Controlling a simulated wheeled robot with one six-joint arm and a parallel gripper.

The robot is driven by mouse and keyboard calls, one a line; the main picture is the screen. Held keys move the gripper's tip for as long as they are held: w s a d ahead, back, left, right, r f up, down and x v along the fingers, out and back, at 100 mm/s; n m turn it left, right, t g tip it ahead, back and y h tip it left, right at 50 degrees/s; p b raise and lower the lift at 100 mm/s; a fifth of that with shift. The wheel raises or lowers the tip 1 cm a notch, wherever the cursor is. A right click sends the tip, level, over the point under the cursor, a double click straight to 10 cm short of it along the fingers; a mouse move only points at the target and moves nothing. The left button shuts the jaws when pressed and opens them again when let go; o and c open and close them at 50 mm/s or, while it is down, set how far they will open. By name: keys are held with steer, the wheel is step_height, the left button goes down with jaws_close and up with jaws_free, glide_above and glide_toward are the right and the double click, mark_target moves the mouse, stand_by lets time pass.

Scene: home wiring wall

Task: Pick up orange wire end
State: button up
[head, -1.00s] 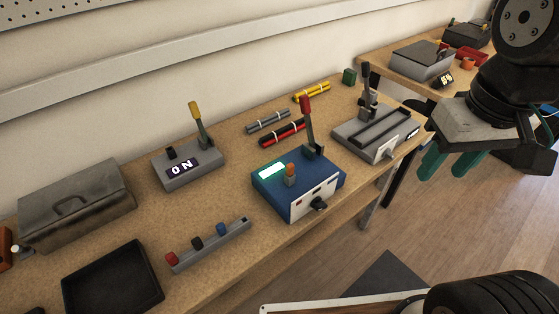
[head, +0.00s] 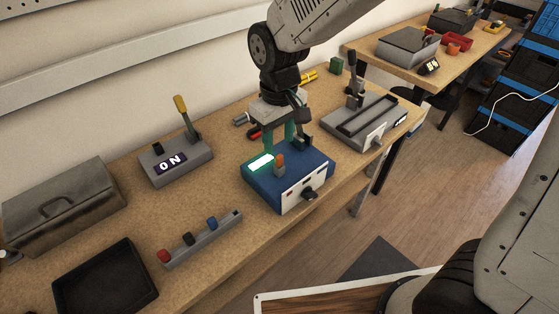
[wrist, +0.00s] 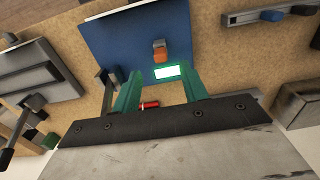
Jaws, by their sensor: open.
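A small orange piece (head: 280,158) sits on a grey holder on top of the blue box (head: 310,165). It also shows in the wrist view (wrist: 159,55), just beyond my fingertips. I cannot make out a wire on it. My gripper (head: 279,144) hangs over the blue box with its green fingers pointing down. In the wrist view my gripper (wrist: 161,70) is open, with nothing held between the fingers. The lit screen (wrist: 167,72) of the box shows between the fingers. My arm hides the red-knobbed lever behind it.
A grey switch box (head: 175,162) with a yellow-tipped lever stands left. A grey device (head: 372,122) with a lever stands right. A strip with coloured knobs (head: 203,238) and a black tray (head: 108,283) are in front.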

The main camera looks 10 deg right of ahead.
mark_target(279, 156)
step_height(279, 156, down, 6)
steer(key=shift+s+f, duration=0.1)
steer(key=shift+s, duration=0.05)
jaws_close()
